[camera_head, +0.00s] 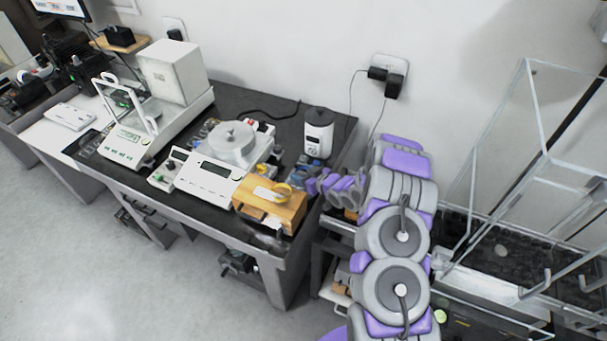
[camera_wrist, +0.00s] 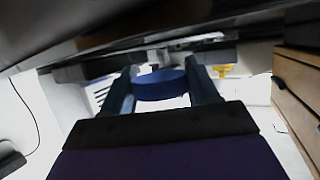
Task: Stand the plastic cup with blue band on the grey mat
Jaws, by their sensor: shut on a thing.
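My gripper (camera_wrist: 162,84) is shut on the plastic cup with blue band (camera_wrist: 160,88). In the wrist view the blue band shows between the two dark fingers, with a pale part below it; the rest of the cup is hidden. In the head view my arm reaches over the right end of the dark weighing table (camera_head: 233,98), and its wrist is just right of the wooden box. The cup's contact with any surface cannot be told. I cannot pick out the grey mat in either view.
A wooden box (camera_head: 268,207) with a yellow item on top stands at the table's front right. A white balance (camera_head: 208,180), a round-lidded device (camera_head: 232,143) and a white canister (camera_head: 318,132) stand close by. A clear-walled enclosure (camera_head: 540,130) is at the right.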

